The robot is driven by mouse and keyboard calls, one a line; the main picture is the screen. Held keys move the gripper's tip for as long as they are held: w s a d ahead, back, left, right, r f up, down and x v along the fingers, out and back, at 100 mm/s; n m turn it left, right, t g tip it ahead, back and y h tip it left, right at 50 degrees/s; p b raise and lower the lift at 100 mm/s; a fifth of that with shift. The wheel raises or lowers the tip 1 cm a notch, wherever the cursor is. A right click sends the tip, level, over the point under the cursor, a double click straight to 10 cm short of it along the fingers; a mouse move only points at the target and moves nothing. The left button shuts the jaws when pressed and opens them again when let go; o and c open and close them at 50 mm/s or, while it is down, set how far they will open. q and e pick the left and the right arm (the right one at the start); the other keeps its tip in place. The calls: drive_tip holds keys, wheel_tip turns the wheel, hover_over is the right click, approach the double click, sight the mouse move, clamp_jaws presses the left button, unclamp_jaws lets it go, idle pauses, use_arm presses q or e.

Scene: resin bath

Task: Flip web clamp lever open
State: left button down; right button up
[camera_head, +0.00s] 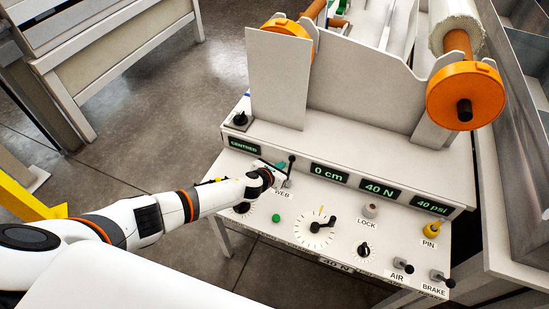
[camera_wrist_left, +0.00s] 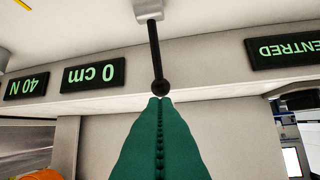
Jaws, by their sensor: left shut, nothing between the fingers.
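The web clamp lever (camera_head: 291,166) is a thin black stick with a round knob, standing up from the panel near the WEB label (camera_head: 284,194). In the left wrist view the lever (camera_wrist_left: 157,55) runs from a pale grey base to its black knob. My left gripper (camera_head: 281,176) is at the lever. In the left wrist view its green fingers (camera_wrist_left: 160,100) are shut together with nothing between them. Their tips are right at the knob; I cannot tell whether they touch it. My wrist hides part of the panel around the lever's base. My right gripper is not in view.
The control panel carries a dial (camera_head: 320,227), a LOCK knob (camera_head: 370,210), a yellow PIN knob (camera_head: 432,230), and AIR (camera_head: 403,265) and BRAKE (camera_head: 441,278) switches. Displays read CENTRED, 0 cm, 40 N and 40 psi. Orange-ended rollers (camera_head: 465,95) stand behind. Open floor lies left.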

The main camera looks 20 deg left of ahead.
use_arm(q)
wheel_tip(320, 180, up, 7)
drive_tip(key=s+a+p, duration=0.1)
drive_tip(key=p, duration=0.1)
drive_tip(key=shift+a, duration=0.25)
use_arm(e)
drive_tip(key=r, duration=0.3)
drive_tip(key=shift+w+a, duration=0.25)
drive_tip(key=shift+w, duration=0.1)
use_arm(q)
drive_tip(key=shift+s, duration=0.1)
